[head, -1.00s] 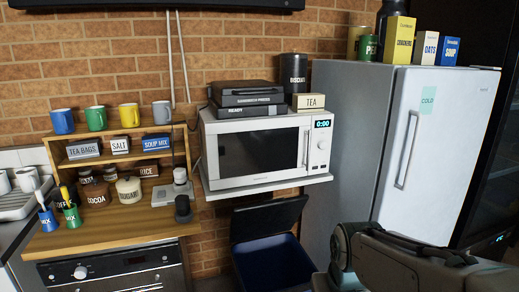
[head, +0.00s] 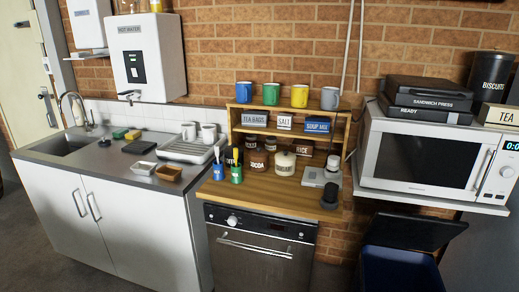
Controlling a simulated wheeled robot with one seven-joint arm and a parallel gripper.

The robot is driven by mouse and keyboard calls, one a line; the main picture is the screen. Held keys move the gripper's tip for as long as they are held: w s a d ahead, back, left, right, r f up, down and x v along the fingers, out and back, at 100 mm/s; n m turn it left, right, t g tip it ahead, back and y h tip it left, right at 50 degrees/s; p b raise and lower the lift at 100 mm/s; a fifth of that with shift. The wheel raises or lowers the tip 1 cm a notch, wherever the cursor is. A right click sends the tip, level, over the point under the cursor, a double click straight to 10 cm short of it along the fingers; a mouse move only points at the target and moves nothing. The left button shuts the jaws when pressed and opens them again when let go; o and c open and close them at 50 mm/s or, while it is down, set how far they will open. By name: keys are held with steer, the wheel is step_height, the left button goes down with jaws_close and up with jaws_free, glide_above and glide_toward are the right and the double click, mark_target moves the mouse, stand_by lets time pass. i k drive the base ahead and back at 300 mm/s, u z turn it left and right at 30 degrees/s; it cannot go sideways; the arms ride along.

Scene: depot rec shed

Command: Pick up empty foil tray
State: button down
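A small silver foil tray (head: 143,168) lies on the grey sink counter (head: 105,163), near its front edge. It looks empty at this size. Close to its right is a second small tray (head: 168,173) with a brown inside; I cannot tell whether that is contents or colour. My gripper is not in view, and neither is my arm.
A dish rack (head: 190,150) with white mugs stands right of the trays. The sink (head: 62,145) is at left.

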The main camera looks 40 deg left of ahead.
mark_target(141, 168)
steer(key=k, duration=0.5)
steer(key=u, duration=0.85)
steer(key=i, duration=0.3)
steer(key=u, duration=0.85)
steer(key=k, duration=0.45)
steer(key=u, duration=0.7)
steer(key=i, duration=1.2)
steer(key=u, duration=0.8)
steer(key=i, duration=1.6)
steer(key=z, duration=0.2)
